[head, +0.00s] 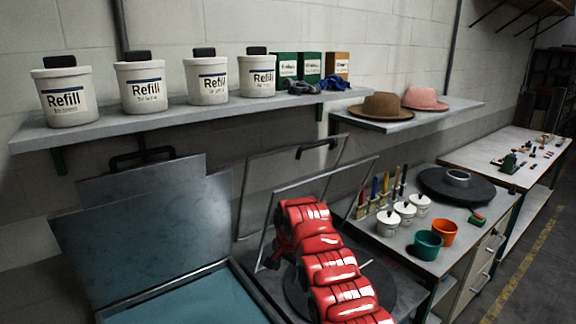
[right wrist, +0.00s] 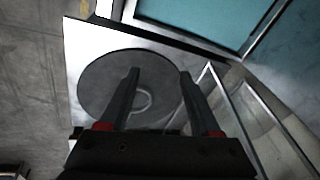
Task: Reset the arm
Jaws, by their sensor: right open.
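My right arm (head: 330,265), with red segments, reaches up over the middle of the head view. In the right wrist view, my right gripper (right wrist: 159,73) has its two dark fingers spread apart with nothing between them. Its fingers point over a dark round plate (right wrist: 105,88) with a pale ring, on a light square top. In the head view this dark plate (head: 378,272) is partly hidden behind my arm. In the head view the gripper's fingers are hard to make out. My left gripper is not seen.
An opened metal press lid (head: 150,235) with a teal bed (head: 190,300) stands left. A metal frame (head: 260,205) rises behind my arm. Refill tubs (head: 208,80) and brown (head: 382,105) and pink (head: 425,98) hats sit on wall shelves. A bench (head: 395,245) with cups stands right.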

